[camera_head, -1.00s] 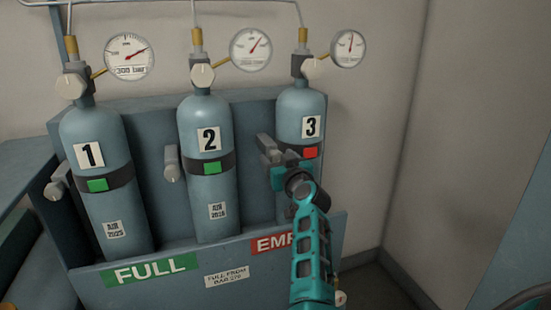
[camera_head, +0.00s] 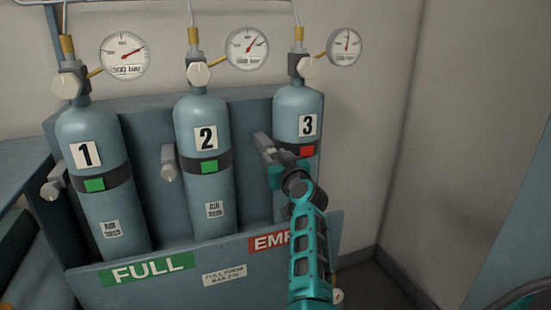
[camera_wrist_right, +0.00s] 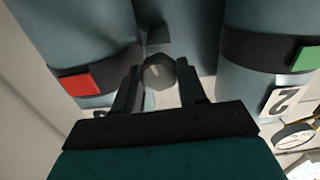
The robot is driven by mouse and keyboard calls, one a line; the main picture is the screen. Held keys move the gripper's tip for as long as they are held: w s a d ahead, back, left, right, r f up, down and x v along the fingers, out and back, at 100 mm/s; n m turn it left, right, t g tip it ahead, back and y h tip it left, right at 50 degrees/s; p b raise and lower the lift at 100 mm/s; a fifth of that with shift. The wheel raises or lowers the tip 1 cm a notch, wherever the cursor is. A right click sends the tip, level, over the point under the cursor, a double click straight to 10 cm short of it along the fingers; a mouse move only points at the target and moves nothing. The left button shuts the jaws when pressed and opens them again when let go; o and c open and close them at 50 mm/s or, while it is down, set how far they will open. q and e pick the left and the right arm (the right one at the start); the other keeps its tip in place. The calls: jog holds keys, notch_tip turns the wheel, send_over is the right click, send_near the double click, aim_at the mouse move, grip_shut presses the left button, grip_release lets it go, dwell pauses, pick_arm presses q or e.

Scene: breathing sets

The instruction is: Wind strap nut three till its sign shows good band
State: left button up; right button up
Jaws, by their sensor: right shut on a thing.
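Bottle three (camera_head: 294,101) stands at the right of the rack with its black strap around it. Its sign (camera_head: 307,151) is red; it also shows red in the wrist view (camera_wrist_right: 79,83). My right gripper (camera_head: 264,143) is at the left side of bottle three, level with the strap. In the wrist view its fingers are shut on strap nut three (camera_wrist_right: 159,72), a dark round knob. In the head view the gripper hides this nut. My left gripper is not in view.
Bottle two (camera_head: 205,111) and bottle one (camera_head: 92,128) have green signs. Strap nut two (camera_head: 169,163) and strap nut one (camera_head: 53,181) stick out beside them. The rack's front board (camera_head: 205,263) crosses below my gripper. A wall closes off the right.

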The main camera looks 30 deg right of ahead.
jog(key=m+p, duration=0.2)
jog(key=m, duration=0.1)
jog(key=shift+r+m, duration=0.15)
jog(key=shift+m, duration=0.25)
jog(key=shift+m+p, duration=1.25)
jog(key=shift+m, duration=0.85)
jog(key=o, duration=1.1)
jog(key=shift+c, duration=0.2)
jog(key=shift+s+f, duration=0.15)
jog(key=shift+f, duration=0.05)
